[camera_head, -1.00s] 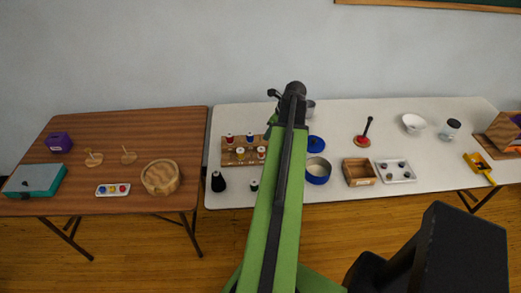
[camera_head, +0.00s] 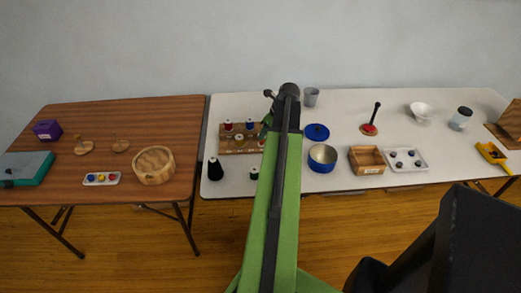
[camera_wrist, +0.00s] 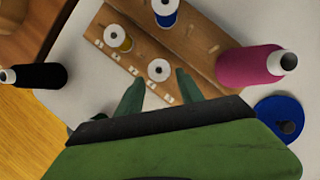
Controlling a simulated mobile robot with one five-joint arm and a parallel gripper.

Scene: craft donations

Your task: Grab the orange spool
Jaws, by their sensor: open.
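The orange spool (camera_wrist: 160,70) stands on the wooden spool rack (camera_wrist: 203,48), seen from above in the wrist view with its white top showing and only a little of its coloured side. In the head view the orange spool (camera_head: 262,143) is at the rack's right end, partly hidden by my arm. My gripper (camera_wrist: 159,82) is open and empty; its two green fingers point at the rack, with the spool just beyond and between the tips. I cannot tell the height gap. In the head view my gripper is mostly hidden by my arm.
A yellow spool (camera_wrist: 118,38) and a blue spool (camera_wrist: 165,12) stand close by on the rack. A magenta cone (camera_wrist: 248,66) lies to the right in the wrist view, a black cone (camera_wrist: 38,76) to the left. A blue lid (camera_wrist: 280,116) is near the right finger.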

